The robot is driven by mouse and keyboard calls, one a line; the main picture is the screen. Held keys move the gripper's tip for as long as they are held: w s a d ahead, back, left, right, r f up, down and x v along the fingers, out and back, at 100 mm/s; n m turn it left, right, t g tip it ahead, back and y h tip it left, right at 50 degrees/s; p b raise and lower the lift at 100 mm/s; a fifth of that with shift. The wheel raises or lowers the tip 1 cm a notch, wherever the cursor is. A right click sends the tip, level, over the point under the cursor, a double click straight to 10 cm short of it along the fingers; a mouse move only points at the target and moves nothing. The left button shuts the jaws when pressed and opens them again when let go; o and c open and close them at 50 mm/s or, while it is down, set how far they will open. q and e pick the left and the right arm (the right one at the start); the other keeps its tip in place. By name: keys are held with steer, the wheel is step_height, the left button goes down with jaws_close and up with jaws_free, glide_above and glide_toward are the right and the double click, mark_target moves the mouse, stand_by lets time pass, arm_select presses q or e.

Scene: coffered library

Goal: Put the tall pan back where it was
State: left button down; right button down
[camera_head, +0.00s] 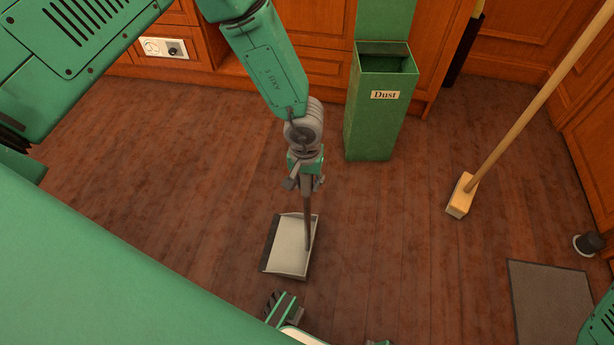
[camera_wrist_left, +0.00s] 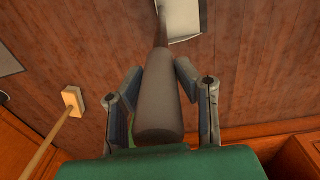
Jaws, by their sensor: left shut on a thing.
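The tall pan is a dustpan with a pale grey tray (camera_head: 288,247) and a long dark upright handle. My left gripper (camera_head: 305,184) is shut on the upper part of that handle. In the left wrist view the thick dark grip of the handle (camera_wrist_left: 158,105) lies between the two fingers (camera_wrist_left: 160,85), and part of the pale tray (camera_wrist_left: 185,18) shows beyond it. The tray is at or just above the wooden floor; I cannot tell if it touches. My right gripper does not show clearly in either view.
A green bin labelled "Dust" (camera_head: 372,125) stands open against the wooden cabinets. A broom with a pale wooden head (camera_head: 462,195) leans at the right. A grey mat (camera_head: 550,300) lies at the lower right, near a small black object (camera_head: 588,243). Floor between pan and mat is clear.

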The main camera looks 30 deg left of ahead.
arm_select(q)
steer(key=shift+f, duration=0.3)
steer(key=shift+r, duration=0.1)
steer(key=c, duration=1.2)
jaws_free()
